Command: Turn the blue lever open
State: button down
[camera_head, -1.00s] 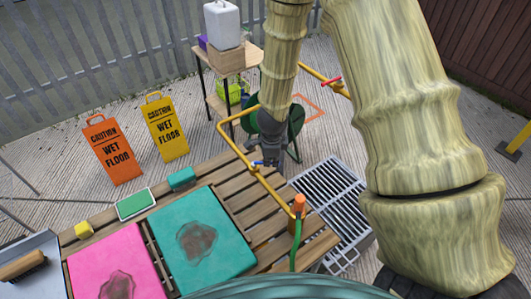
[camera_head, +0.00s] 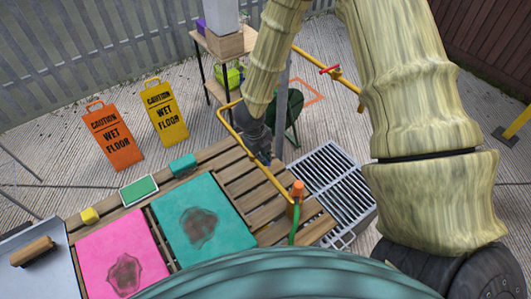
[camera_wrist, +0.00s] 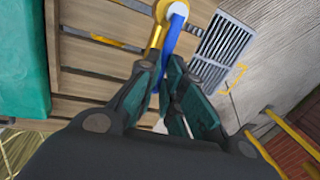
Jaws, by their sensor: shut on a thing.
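The blue lever (camera_wrist: 171,40) shows in the wrist view as a narrow blue strip running down from a white round hub (camera_wrist: 177,10) on the yellow pipe (camera_wrist: 157,38). My gripper (camera_wrist: 167,72) is shut on the lower part of the lever, with its dark green fingers on both sides of it. In the head view my gripper (camera_head: 262,148) reaches down to the yellow pipe (camera_head: 272,182) above the slatted wooden table (camera_head: 238,176). There it hides nearly all of the lever.
A red-handled yellow pipe (camera_head: 345,78) stands further back. An orange-tipped fitting with a green hose (camera_head: 294,230) is at the pipe's near end. A metal grate (camera_head: 335,185) lies to the right. Teal (camera_head: 225,225) and pink (camera_head: 110,245) mats cover the table's left part.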

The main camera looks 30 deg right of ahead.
jog(key=shift+s+a+f+m, duration=0.2)
jog(key=shift+s+f+m, duration=0.05)
jog(key=shift+f+m, duration=0.15)
dwell(0.3)
jog(key=c, duration=1.5)
grip_release()
jog(key=shift+w, duration=0.25)
jog(key=r, duration=0.4)
jog(key=a+r, duration=0.1)
jog(key=r, duration=0.3)
jog(key=a+r, duration=0.1)
jog(key=r, duration=0.3)
jog(key=shift+s+a, duration=0.1)
jog(key=shift+f, duration=0.1)
